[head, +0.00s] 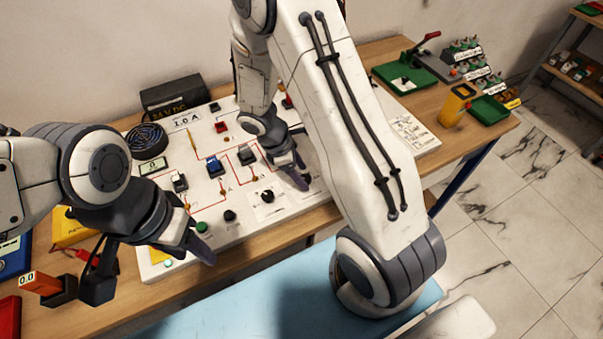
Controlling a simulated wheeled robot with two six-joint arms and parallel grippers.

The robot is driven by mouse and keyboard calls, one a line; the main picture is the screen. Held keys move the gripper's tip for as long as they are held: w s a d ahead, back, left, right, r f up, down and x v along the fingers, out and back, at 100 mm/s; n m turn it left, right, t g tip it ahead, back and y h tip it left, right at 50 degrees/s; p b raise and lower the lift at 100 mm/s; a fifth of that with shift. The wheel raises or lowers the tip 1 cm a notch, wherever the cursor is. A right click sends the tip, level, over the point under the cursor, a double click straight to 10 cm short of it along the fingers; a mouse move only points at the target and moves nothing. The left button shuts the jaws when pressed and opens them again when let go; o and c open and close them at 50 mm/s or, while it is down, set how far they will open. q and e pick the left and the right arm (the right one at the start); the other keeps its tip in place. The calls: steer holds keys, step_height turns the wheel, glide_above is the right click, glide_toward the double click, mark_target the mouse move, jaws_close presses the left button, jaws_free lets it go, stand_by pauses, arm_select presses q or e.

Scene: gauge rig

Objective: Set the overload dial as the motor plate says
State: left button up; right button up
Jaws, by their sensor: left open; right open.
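A white board (152,258) with red wiring lines, knobs and switches lies on the wooden bench. A black round knob (267,196) on a white patch near the board's front right looks like the overload dial; its setting is too small to read. A label (187,119) at the back of the board seems to read "1.0 A"; I cannot tell whether it is the motor plate. My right gripper (296,172) is open above the board, right of and behind this knob, apparently empty. My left gripper (198,244) is open over the board's front edge, near a green button (202,226).
An orange meter (40,283) is at the front left. My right arm hides part of the bench.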

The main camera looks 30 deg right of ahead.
steer(key=shift+s+d+f, duration=0.1)
steer(key=shift+d+f, duration=0.05)
steer(key=shift+f, duration=0.25)
jaws_close()
